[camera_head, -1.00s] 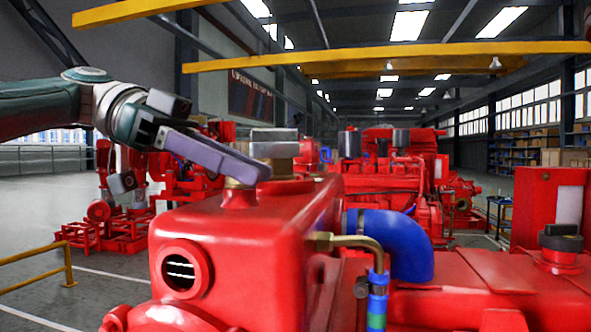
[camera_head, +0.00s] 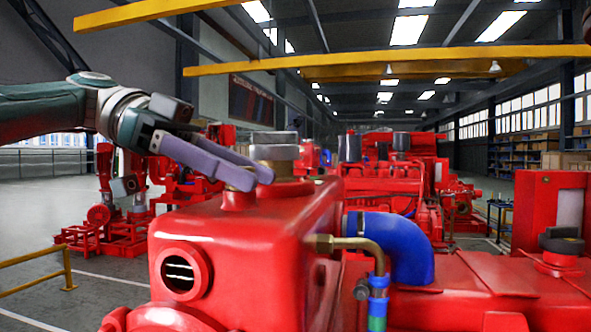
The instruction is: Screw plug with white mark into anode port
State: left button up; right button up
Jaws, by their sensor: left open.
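My left gripper (camera_head: 260,179) reaches in from the left, with its two purple-grey fingers apart. Its fingertips are just over a short red neck (camera_head: 238,202) on top of the red tank (camera_head: 240,240), and they hide the top of that neck. I cannot tell whether they touch anything there. A metal hex plug (camera_head: 275,152) stands upright in a second raised port (camera_head: 290,188) just behind and right of the fingertips. No white mark is readable on it. I cannot tell which port is the anode port. My right gripper is not in view.
A blue hose (camera_head: 400,248) and a brass pipe (camera_head: 360,244) lie right of the tank. A dark cap (camera_head: 561,240) sits at far right. More red pumpsets (camera_head: 390,180) stand behind. A yellow rail (camera_head: 35,258) is at lower left. The air above the tank is open.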

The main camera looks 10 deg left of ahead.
pick_arm(q)
jog(key=shift+n+t, duration=0.6)
jog(key=shift+t, duration=0.1)
jog(key=shift+s+n+t+y+b, duration=0.1)
jog(key=shift+n+t+y+b, duration=0.45)
jog(key=shift+n+t, duration=0.95)
jog(key=shift+n+t+y, duration=0.45)
jog(key=shift+n+t, duration=0.65)
jog(key=shift+t, duration=0.3)
jog(key=shift+r+n+t+y+p, duration=0.15)
jog(key=shift+n+t+y+p, duration=0.85)
jog(key=shift+n+t, duration=0.35)
jog(key=shift+d+n+t+y+p, duration=0.1)
jog(key=shift+n+t+y+p, duration=1.05)
jog(key=shift+n+y+p, duration=0.65)
jog(key=shift+n+t+y+p, duration=0.6)
jog(key=shift+n+y+p, duration=0.25)
jog(key=shift+n+y, duration=0.7)
jog(key=shift+n+y+p, duration=0.65)
jog(key=shift+n+y, duration=0.65)
jog(key=shift+y, duration=0.15)
jog(key=n+y, duration=0.2)
jog(key=y, duration=0.1)
jog(key=shift+n+p, duration=0.3)
jog(key=shift+n+g+y, duration=0.7)
jog(key=shift+n+y, duration=0.7)
jog(key=shift+y, duration=0.1)
